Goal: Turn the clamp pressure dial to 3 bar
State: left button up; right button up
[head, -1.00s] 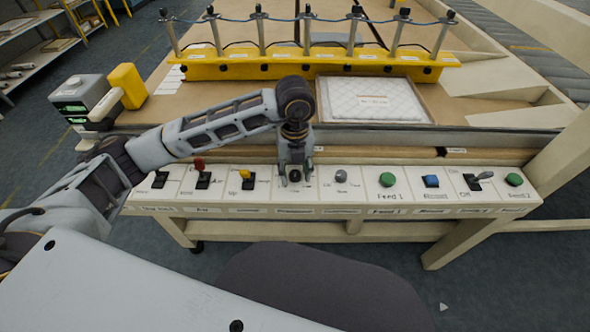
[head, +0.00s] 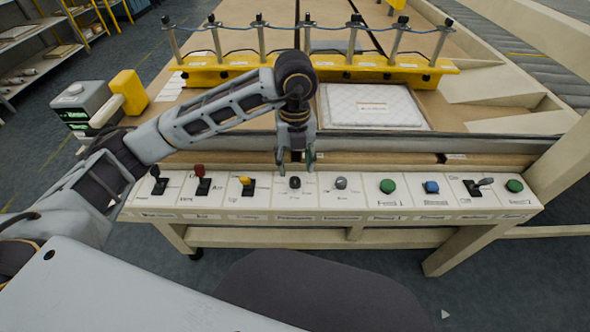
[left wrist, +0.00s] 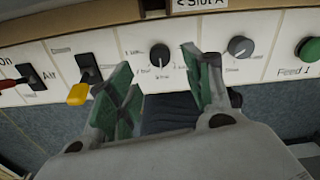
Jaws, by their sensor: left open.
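The control panel (head: 255,203) runs along the front of the table. A black dial (head: 295,182) with printed marks around it sits near the panel's middle; it also shows in the left wrist view (left wrist: 160,57). The print is too small to read surely, so I cannot tell its setting. A grey dial (head: 341,183) sits just right of it. My left gripper (head: 296,168) is open and empty, above and apart from the black dial. In the left wrist view its green-padded fingers (left wrist: 160,85) stand to either side below the dial. My right gripper is not in view.
Left of the dial are a yellow-handled switch (head: 246,182), a red-handled one (head: 200,172) and a black lever (head: 157,180). To the right are a green button (head: 387,186) and a blue button (head: 432,187). A white quilted pad (head: 372,104) lies behind.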

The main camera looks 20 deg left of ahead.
aim_at(295, 180)
pick_arm(q)
jog(key=shift+r, duration=2.75)
